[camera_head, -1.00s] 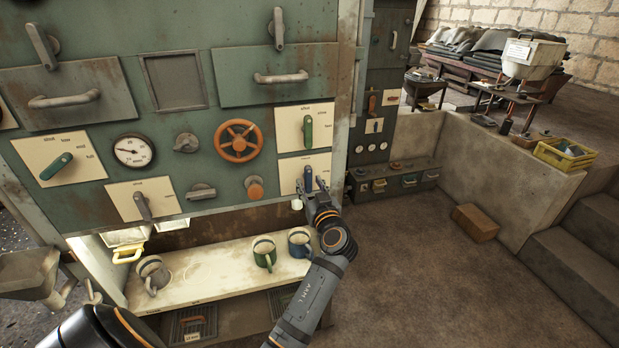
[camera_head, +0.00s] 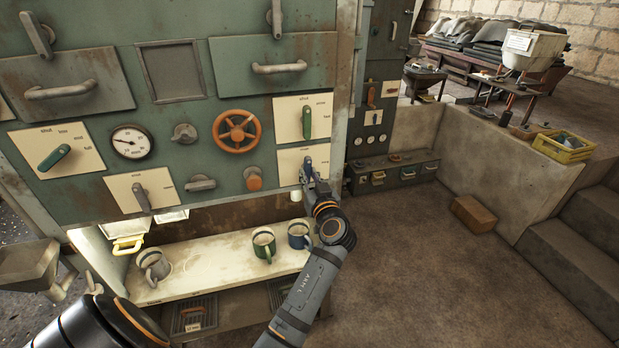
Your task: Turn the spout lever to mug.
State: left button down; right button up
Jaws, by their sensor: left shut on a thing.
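The spout lever (camera_head: 307,163) is a small dark blue handle on a cream label plate at the lower right of the green panel. My left gripper (camera_head: 309,175) is shut on it, and its fingers hide most of the handle. The lever's visible part points roughly upright. A small pale spout (camera_head: 296,196) sticks out just below the plate. A blue mug (camera_head: 298,235) stands upright on the lit shelf below the spout. A green mug (camera_head: 264,244) stands to its left, and a grey mug (camera_head: 154,265) is farther left. My right gripper is not in view.
Nearby on the panel are an orange knob (camera_head: 253,179), an orange handwheel (camera_head: 237,131) and a green lever (camera_head: 307,121) just above. The cream shelf (camera_head: 212,261) has bare room between the grey and green mugs. Open floor (camera_head: 410,260) lies to the right.

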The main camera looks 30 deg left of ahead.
pick_arm(q)
jog(key=shift+m, duration=2)
jog(key=m, duration=0.4)
jog(key=shift+s+a+r+m+p, duration=0.1)
jog(key=shift+r+m+p, duration=0.05)
jog(key=shift+m+p, duration=0.2)
jog(key=m+p, duration=0.2)
jog(key=m, duration=0.3)
jog(key=shift+r, duration=0.15)
jog(key=shift+m+p, duration=1)
jog(key=shift+m, duration=0.65)
jog(key=c, duration=1.2)
grip_release()
